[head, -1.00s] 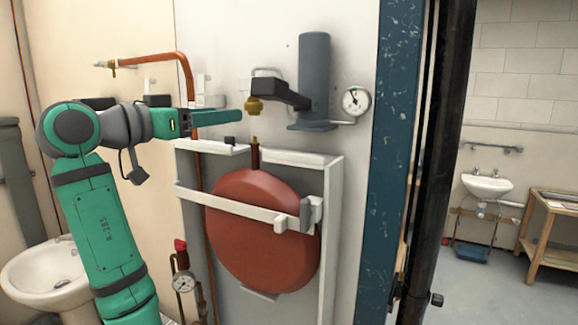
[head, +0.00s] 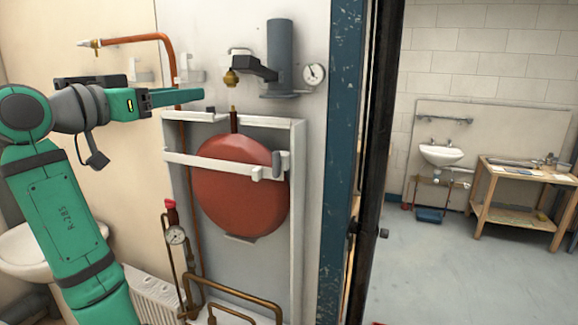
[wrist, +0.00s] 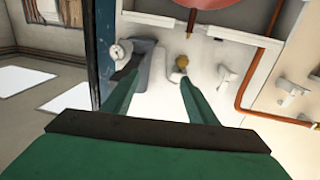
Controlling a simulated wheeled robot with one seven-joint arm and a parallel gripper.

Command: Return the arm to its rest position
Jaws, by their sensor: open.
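My green arm reaches in from the left in the head view, held bent. My gripper (head: 198,97) points right, in front of the wall and just above the top left edge of the white frame around the red tank. In the wrist view my gripper (wrist: 159,76) has its two green fingers spread, with nothing held between them. The brass fitting (head: 231,78) on the dark wall bracket is to the right of the fingertips in the head view. The brass fitting also shows beyond the fingers in the wrist view (wrist: 181,61).
The red tank (head: 238,190) sits behind a white bar. A copper pipe (head: 169,58) and a pressure gauge (head: 314,75) are on the wall. A white basin (head: 25,249) is at lower left. A blue post (head: 338,150) borders open floor (head: 455,275) with a wooden bench (head: 515,192).

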